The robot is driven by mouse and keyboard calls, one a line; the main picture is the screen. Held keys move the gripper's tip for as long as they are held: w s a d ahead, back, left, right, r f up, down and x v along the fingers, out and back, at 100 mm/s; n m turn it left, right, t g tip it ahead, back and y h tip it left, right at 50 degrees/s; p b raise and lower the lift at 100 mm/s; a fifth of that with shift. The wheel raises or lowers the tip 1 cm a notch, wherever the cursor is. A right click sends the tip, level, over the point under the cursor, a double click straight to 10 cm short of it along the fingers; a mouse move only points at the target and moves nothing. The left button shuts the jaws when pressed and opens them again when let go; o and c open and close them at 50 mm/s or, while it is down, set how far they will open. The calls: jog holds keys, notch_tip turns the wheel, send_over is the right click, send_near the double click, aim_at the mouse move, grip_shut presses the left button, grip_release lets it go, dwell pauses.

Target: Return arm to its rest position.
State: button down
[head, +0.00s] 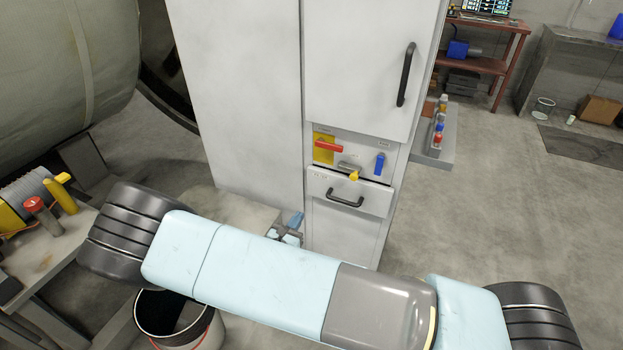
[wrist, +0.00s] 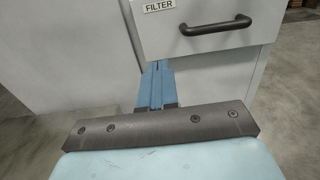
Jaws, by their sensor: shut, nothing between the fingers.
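My arm crosses the lower part of the head view in light blue and dark grey segments. My gripper (head: 294,222) shows just past the arm's upper edge, in front of the white cabinet (head: 240,90). In the wrist view my gripper (wrist: 156,72) points ahead with its blue fingers together and nothing between them. The drawer labelled FILTER (wrist: 210,30), with a black handle, is close ahead and to the right of the fingertips. The drawer (head: 348,196) looks shut in the head view. I cannot tell how far the fingertips are from the cabinet.
Above the drawer is a panel with a red handle (head: 329,146), a yellow knob (head: 353,176) and a blue handle (head: 379,164). A bucket (head: 180,318) stands below the arm. A bench (head: 45,245) with tools is at left. Open floor (head: 500,220) lies right of the cabinet.

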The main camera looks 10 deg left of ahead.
jog(key=d+r+m+g+h, duration=0.4)
jog(key=d+r+m+g, duration=1.1)
jog(key=d+r+m, duration=0.8)
jog(key=s+d+r+m+t+y, duration=0.1)
jog(key=s+d+r+m+y, duration=0.3)
jog(key=s+d+r, duration=0.3)
jog(key=s+d+r+m+t+y, duration=0.2)
jog(key=s+d+r+m+y, duration=0.3)
jog(key=s+r, duration=0.8)
notch_tip(320, 180, up, 5)
jog(key=shift+s+d+f+m, duration=0.15)
jog(key=shift+d+m, duration=0.25)
jog(key=shift+d, duration=0.5)
jog(key=c, duration=1.8)
grip_release()
